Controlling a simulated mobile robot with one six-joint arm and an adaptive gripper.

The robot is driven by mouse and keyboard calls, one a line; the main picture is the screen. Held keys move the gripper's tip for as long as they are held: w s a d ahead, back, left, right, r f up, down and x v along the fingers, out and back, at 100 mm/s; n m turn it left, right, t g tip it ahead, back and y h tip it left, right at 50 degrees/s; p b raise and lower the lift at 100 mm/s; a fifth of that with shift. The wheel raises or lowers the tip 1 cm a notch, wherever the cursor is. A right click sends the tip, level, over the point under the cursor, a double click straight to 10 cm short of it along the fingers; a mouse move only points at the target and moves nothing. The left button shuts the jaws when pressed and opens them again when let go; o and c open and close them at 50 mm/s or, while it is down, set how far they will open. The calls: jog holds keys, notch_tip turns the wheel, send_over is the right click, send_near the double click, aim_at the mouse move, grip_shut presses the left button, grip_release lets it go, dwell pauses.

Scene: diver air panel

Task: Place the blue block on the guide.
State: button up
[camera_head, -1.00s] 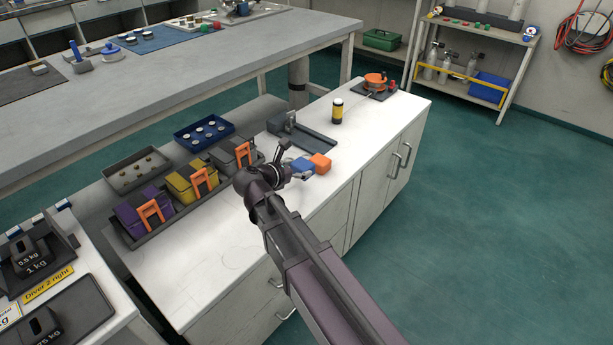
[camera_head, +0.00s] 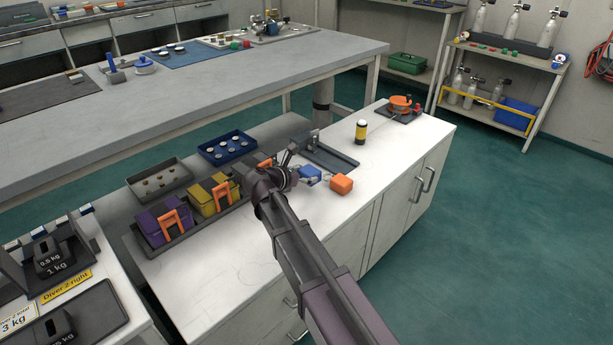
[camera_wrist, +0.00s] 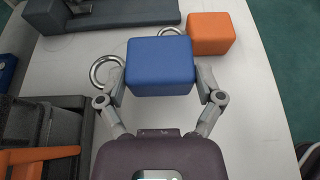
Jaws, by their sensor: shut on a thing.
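The blue block (camera_wrist: 160,66) is between the fingers of my gripper (camera_wrist: 161,88) in the wrist view, with a finger against each side. In the head view the blue block (camera_head: 309,175) shows just beyond my gripper (camera_head: 300,179). The dark grey guide (camera_head: 330,154), a flat plate with an upright part at its left end, lies on the white counter beyond the block. It also shows at the top of the wrist view (camera_wrist: 125,16). The block is apart from the guide. I cannot tell its exact height above the counter.
An orange block (camera_head: 341,183) sits right of the blue block. Metal rings (camera_wrist: 106,72) lie near the held block. A yellow-black canister (camera_head: 361,131) stands beyond the guide. A tray of purple, yellow and grey boxes (camera_head: 188,240) is at the left. The counter's front is clear.

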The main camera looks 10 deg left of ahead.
jog(key=shift+w+a, duration=0.4)
jog(key=shift+w, duration=0.15)
jog(key=shift+f+b, duration=1.8)
jog(key=shift+b, duration=0.05)
jog(key=o, duration=1.1)
jog(key=shift+f, duration=0.1)
jog(key=shift+c, duration=0.2)
jog(key=shift+p+v, duration=0.35)
jog(key=shift+v, duration=0.4)
jog(key=p+v, duration=0.4)
jog(key=v, duration=0.6)
jog(key=shift+s+a+r, duration=0.15)
jog(key=shift+s+r, duration=0.1)
jog(key=shift+r, duration=0.05)
